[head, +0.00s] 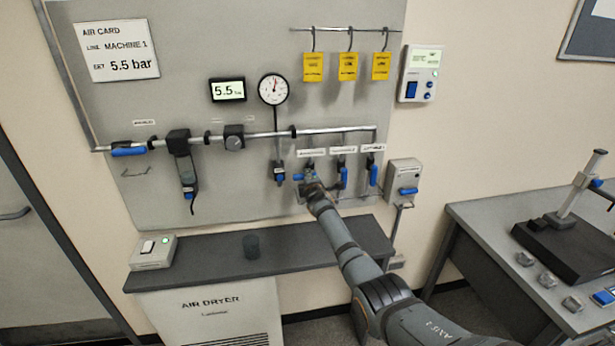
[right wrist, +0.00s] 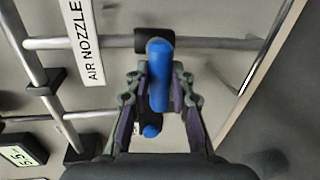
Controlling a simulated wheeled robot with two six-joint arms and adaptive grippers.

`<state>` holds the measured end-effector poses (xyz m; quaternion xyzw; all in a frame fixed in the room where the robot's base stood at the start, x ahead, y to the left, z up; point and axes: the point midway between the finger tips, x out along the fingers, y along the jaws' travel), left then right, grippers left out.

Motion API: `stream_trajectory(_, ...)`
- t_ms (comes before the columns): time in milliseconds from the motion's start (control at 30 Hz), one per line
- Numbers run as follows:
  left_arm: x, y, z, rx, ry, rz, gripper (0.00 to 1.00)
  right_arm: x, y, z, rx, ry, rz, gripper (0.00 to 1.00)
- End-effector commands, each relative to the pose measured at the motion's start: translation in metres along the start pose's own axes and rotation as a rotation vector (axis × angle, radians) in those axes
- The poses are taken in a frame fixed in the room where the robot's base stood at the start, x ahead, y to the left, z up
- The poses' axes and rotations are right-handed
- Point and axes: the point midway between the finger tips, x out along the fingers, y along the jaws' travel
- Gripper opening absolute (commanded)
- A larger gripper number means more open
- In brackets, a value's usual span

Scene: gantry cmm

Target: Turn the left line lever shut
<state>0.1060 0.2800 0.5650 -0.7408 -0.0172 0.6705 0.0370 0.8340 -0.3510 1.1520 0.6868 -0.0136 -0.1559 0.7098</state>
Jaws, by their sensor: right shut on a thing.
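The left line lever (head: 299,177) is the leftmost of the three labelled blue levers on the grey wall panel. In the head view it is partly hidden by my right gripper (head: 312,187), with a bit of blue showing to the left of the fingers. In the right wrist view the blue lever handle (right wrist: 159,60) lies between the two fingers of my right gripper (right wrist: 160,84), which is shut on it. A label reading "AIR NOZZLE" (right wrist: 84,42) is beside it. My left gripper is not in view.
Two more blue levers, a middle one (head: 344,177) and a right one (head: 373,174), hang down close to my right gripper. A switch box (head: 404,175) is further right. The air dryer top (head: 310,253) lies below, with a dark cup (head: 251,245) on it.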

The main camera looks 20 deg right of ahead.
Motion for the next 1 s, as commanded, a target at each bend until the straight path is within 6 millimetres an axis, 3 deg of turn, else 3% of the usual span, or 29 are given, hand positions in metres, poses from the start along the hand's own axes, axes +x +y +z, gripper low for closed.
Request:
stream_trajectory(700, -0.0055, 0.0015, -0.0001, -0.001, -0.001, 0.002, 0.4, -0.0003, 0.0007, 0.0, 0.074, 0.014, -0.001, 0.0)
stream_trajectory(733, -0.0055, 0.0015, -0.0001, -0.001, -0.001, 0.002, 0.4, -0.0003, 0.0007, 0.0, 0.074, 0.014, -0.001, 0.24)
stream_trajectory(900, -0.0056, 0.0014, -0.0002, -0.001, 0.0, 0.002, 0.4, -0.0003, 0.0009, 0.0, 0.072, 0.014, -0.001, 0.46)
stream_trajectory(1000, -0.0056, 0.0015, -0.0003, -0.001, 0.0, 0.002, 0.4, -0.0003, 0.0011, 0.0001, 0.071, 0.014, -0.001, 0.46)
